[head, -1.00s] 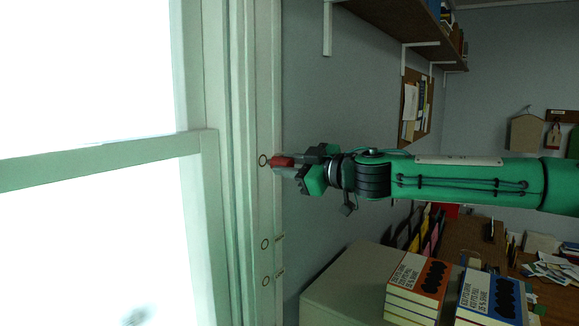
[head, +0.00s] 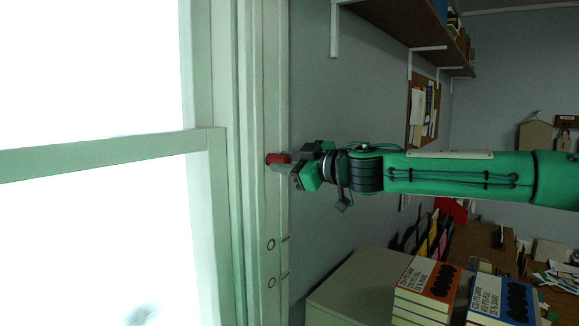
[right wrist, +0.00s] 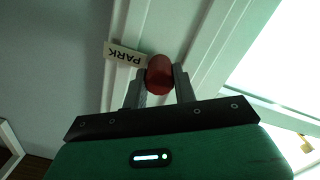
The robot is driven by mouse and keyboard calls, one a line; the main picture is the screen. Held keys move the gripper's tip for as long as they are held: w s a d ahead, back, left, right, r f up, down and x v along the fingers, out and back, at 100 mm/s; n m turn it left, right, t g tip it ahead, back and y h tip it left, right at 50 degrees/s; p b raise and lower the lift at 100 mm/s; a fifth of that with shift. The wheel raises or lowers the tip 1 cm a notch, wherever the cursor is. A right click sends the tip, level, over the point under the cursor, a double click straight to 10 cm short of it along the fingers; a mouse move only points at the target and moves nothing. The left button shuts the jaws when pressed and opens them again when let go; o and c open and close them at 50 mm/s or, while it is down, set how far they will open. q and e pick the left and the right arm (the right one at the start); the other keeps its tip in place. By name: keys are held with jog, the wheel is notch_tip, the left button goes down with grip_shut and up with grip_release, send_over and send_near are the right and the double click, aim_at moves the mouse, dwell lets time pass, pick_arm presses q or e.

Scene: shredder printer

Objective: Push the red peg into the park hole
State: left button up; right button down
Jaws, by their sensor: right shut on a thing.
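My right gripper (head: 291,160) is shut on the red peg (head: 277,159) at the window frame (head: 246,230). In the right wrist view, the red peg (right wrist: 159,76) sits between the two grey fingers of my right gripper (right wrist: 160,88). The PARK label (right wrist: 125,57) is on the frame beside the peg. In the head view the peg covers the spot where the upper ringed hole was seen; the park hole is hidden behind it. I cannot tell how deep the peg sits. My left gripper is not in view.
Two other ringed holes, an upper one (head: 271,244) and a lower one (head: 271,282), are below on the frame. A pale cabinet (head: 345,290) and stacked book-like boxes (head: 425,290) stand at the lower right. A shelf (head: 410,25) is above the arm.

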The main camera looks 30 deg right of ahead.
jog(key=shift+w, duration=0.15)
jog(key=c, duration=1)
grip_release()
jog(key=shift+a, duration=0.1)
jog(key=shift+c, duration=0.2)
jog(key=b+v, duration=0.2)
jog(key=v, duration=1.1)
jog(key=shift+s, duration=0.4)
